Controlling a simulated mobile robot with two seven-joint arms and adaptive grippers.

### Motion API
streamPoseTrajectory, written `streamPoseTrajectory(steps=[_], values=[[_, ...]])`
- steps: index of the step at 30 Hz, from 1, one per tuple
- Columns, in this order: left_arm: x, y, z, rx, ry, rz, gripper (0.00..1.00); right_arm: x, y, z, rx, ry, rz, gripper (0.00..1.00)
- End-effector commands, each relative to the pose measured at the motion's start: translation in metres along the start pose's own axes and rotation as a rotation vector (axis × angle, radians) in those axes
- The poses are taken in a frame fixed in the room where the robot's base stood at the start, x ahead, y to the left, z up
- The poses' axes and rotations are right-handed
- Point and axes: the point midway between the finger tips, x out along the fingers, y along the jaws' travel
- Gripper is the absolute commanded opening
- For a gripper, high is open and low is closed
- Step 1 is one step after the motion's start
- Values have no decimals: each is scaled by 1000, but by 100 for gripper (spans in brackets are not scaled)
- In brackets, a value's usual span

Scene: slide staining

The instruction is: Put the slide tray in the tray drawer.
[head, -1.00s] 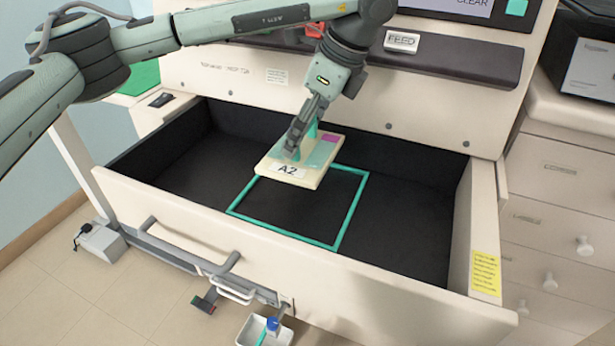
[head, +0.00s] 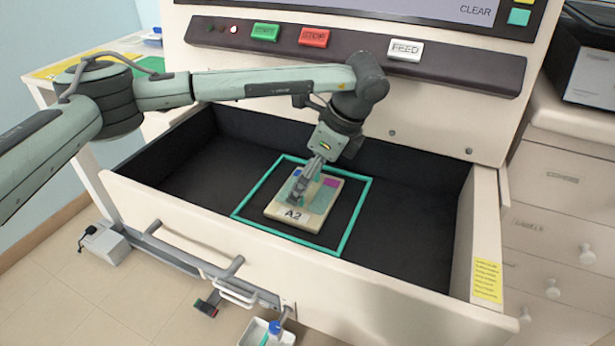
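The slide tray (head: 273,209) is a cream block labelled A2, with a purple and a teal patch on top. It is low in the open tray drawer (head: 420,215), inside the teal outline (head: 352,217) on the black drawer floor. It looks flat on the floor, though I cannot tell whether it fully rests there. My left gripper (head: 298,194) reaches down from above onto the middle of the tray. Its fingers appear shut on the tray's raised teal part, which they partly hide. My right gripper is not in view.
The machine front above the drawer has a green button (head: 265,32), a red STOP button (head: 314,37) and a white FEED button (head: 405,50). A yellow note (head: 487,279) is on the drawer's front right. The drawer floor around the outline is clear.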

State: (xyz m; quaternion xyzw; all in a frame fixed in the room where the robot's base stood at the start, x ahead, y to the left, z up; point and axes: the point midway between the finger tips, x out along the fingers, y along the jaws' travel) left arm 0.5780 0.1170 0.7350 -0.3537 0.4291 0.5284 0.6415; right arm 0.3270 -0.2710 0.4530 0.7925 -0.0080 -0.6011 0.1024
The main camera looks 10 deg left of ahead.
Motion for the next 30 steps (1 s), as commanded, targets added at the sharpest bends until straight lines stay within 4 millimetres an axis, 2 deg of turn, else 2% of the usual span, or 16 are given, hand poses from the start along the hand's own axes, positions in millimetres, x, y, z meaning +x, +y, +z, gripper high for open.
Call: streamPoseTrajectory(steps=[10, 14, 17, 24, 30], values=[[-1, 0, 0, 0, 0, 0, 96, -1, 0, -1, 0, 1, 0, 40], [-8, -1, 0, 0, 0, -3, 96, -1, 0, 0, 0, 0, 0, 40], [-22, -1, 0, 0, 0, -3, 96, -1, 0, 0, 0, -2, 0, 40], [-74, -1, 0, 0, 0, -4, 96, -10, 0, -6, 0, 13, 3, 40], [-108, -1, 1, 0, -1, -3, 96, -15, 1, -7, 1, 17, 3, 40]])
